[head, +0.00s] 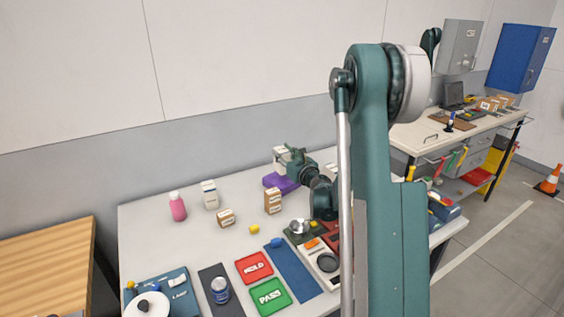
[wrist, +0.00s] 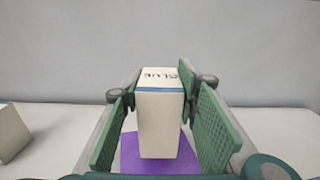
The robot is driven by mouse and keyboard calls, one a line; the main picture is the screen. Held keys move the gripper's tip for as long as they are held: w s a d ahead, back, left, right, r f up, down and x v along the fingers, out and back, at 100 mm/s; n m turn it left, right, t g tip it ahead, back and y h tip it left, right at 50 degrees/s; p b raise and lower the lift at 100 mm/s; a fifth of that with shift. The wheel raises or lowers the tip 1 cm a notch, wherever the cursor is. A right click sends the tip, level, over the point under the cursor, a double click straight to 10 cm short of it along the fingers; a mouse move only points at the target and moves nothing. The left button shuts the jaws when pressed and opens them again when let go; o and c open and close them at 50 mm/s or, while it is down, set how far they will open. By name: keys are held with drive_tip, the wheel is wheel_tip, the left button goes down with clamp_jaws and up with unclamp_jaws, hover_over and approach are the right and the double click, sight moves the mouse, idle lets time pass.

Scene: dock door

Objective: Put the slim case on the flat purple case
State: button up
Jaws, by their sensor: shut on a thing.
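The slim case is a tall white box with a blue stripe near its top and the word GLUE on its top face; it stands upright between the green finger pads of my gripper (wrist: 160,120) in the wrist view (wrist: 160,122). My gripper (head: 287,157) is shut on it at the back of the table, and the case (head: 279,153) shows partly behind the fingers. The flat purple case (head: 283,183) lies under them, and its top (wrist: 128,152) shows around the slim case's foot. I cannot tell whether the two touch.
Red HOLD (head: 254,267) and green PASS (head: 270,296) mats lie in front. In the wrist view another box (wrist: 11,133) stands at left.

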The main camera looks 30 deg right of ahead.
drive_tip(key=shift+f+b, duration=0.45)
drive_tip(key=shift+f, duration=1.4)
drive_tip(key=shift+f, duration=0.15)
drive_tip(key=o, duration=1)
drive_tip(key=shift+r, duration=0.2)
drive_tip(key=s+p, duration=0.1)
drive_tip(key=s, duration=1.1)
